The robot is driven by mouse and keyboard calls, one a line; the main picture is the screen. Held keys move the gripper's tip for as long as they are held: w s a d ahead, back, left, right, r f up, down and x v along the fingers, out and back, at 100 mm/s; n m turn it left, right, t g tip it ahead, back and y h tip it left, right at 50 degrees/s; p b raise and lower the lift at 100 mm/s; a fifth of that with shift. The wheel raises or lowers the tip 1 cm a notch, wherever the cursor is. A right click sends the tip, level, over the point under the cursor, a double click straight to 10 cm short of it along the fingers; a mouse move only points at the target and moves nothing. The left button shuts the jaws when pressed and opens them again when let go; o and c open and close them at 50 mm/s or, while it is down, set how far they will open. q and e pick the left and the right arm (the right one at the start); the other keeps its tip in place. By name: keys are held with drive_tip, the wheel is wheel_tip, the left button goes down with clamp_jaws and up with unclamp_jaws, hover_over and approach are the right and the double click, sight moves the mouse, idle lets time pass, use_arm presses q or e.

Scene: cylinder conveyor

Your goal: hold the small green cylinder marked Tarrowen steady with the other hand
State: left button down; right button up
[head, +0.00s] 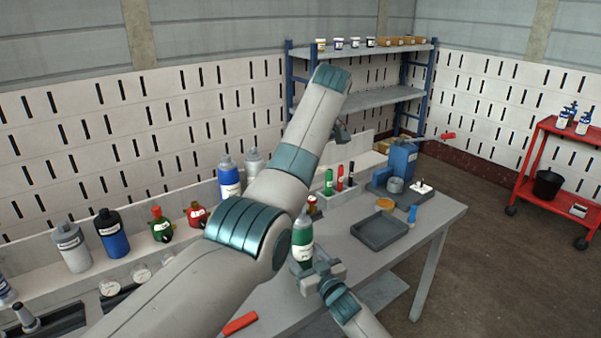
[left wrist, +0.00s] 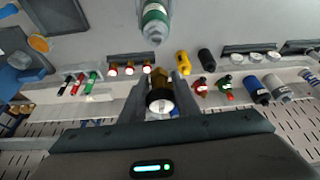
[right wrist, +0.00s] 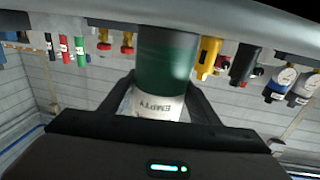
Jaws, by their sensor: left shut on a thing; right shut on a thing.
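The small green cylinder (head: 302,240) has a white label and stands upright over the workbench in the head view. My right gripper (head: 322,274) is shut around its lower part. My left gripper (left wrist: 162,85) is shut on a brass-and-black fitting (left wrist: 160,97) with a pale round face. The green cylinder (left wrist: 155,20) shows apart from it, at the top of the left wrist view. In the head view my left arm hides the left gripper's hold.
Several bottles and cylinders, including a blue one (head: 112,234), stand along the bench's back ledge. A grey tray (head: 380,232) and a blue machine (head: 402,160) are at right. A red object (head: 240,324) lies near the front. A red cart (head: 545,180) stands beyond the bench.

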drive_tip(key=o, duration=1.2)
drive_tip(key=shift+o, duration=0.2)
drive_tip(key=shift+s, duration=0.1)
drive_tip(key=v, duration=1.2)
use_arm(q)
drive_tip(key=shift+r, duration=0.15)
use_arm(e)
drive_tip(key=shift+r, duration=0.15)
use_arm(q)
drive_tip(key=shift+r+p, duration=2.4)
drive_tip(key=shift+p, duration=0.1)
use_arm(e)
drive_tip(key=shift+r, duration=2.4)
drive_tip(key=shift+f, duration=0.1)
